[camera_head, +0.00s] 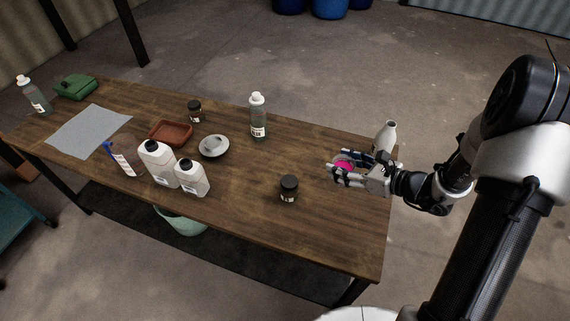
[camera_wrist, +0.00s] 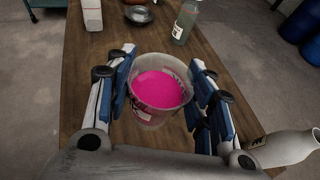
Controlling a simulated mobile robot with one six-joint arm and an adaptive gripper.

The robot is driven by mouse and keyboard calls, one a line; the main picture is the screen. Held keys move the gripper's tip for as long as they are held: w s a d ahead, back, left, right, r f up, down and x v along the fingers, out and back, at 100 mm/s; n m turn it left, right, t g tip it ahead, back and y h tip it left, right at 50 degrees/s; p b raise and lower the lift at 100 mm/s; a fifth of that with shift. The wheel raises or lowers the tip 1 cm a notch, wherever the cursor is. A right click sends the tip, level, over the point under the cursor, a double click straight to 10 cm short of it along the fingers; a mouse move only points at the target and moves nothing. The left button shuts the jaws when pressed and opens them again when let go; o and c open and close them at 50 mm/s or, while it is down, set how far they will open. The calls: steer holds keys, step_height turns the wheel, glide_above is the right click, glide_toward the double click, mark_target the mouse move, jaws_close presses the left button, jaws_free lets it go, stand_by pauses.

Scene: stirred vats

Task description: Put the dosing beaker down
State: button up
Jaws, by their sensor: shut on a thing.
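The dosing beaker (camera_wrist: 157,92) is a clear cup with bright pink contents, upright between the blue finger pads in the wrist view. It also shows in the head view (camera_head: 343,164), partly hidden by the fingers. My gripper (camera_wrist: 160,95) is shut on it at the right end of the wooden table (camera_head: 330,226); in the head view my gripper (camera_head: 345,174) reaches in from the right. I cannot tell whether the beaker's base touches the tabletop.
A white bottle (camera_head: 384,138) stands close behind my gripper at the table's right end. A dark jar (camera_head: 289,188) is to the left, and a clear bottle (camera_head: 258,118) farther back. White jugs (camera_head: 158,165), a bowl (camera_head: 214,147) and a brown tray (camera_head: 171,133) stand farther left. Bare wood lies around the dark jar.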

steer(key=shift+w+d+f, duration=0.1)
steer(key=shift+w+f, duration=0.05)
step_height(320, 180, down, 20)
steer(key=b, duration=0.6)
steer(key=shift+r, duration=0.2)
steer(key=shift+f, duration=0.2)
steer(key=o, duration=1.2)
steer(key=shift+r, duration=0.15)
